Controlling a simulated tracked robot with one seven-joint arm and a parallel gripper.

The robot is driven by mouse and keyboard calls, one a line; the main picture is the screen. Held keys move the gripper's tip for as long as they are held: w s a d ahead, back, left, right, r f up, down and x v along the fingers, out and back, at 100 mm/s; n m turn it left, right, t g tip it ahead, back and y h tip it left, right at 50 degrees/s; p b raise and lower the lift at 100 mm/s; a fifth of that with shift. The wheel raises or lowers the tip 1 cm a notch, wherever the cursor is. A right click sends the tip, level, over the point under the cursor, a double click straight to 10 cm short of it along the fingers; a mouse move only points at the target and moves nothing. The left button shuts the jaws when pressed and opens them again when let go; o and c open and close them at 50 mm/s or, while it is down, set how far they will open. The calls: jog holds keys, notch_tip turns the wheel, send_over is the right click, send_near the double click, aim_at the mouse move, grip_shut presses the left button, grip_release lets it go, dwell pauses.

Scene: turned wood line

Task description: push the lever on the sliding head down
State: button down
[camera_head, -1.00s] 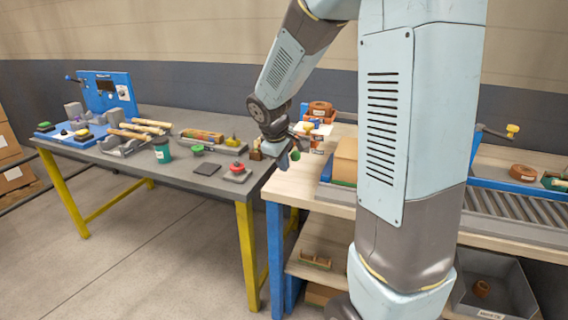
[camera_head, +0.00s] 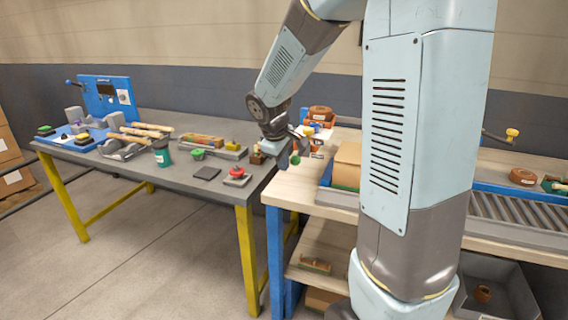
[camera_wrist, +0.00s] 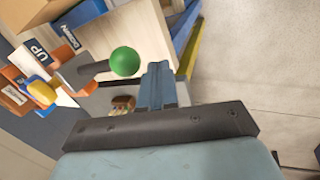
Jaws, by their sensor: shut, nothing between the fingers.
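The lever shows in the wrist view as a green ball knob (camera_wrist: 125,61) on a dark rod (camera_wrist: 94,69). In the head view the green knob (camera_head: 295,159) is small, at the left end of the light wooden bench. My gripper (camera_wrist: 158,72) has its blue fingers together and empty. In the wrist view it lies just right of the knob; whether they touch I cannot tell. In the head view my gripper (camera_head: 281,153) is just left of the knob. Cards marked UP (camera_wrist: 39,50) and DOWN (camera_wrist: 69,31) are beside the lever. The sliding head is mostly hidden.
A yellow knob (camera_wrist: 41,92) is left of the lever in the wrist view. The grey table (camera_head: 190,172) at left carries tools, a green cup (camera_head: 161,155) and a red button (camera_head: 236,171). A cardboard-coloured block (camera_head: 347,163) stands on the bench. A roller conveyor (camera_head: 520,209) is at right.

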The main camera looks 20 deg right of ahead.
jog(key=s+a+r, duration=0.3)
jog(key=a+r, duration=0.4)
jog(key=r, duration=0.3)
jog(key=shift+s+r, duration=0.2)
jog(key=s+d+r+m+y, duration=0.1)
jog(key=d+r+m+y, duration=0.2)
jog(key=d+m+y, duration=0.5)
jog(key=d+m, duration=0.5)
jog(key=d, duration=0.8)
jog(key=shift+d+m, duration=0.3)
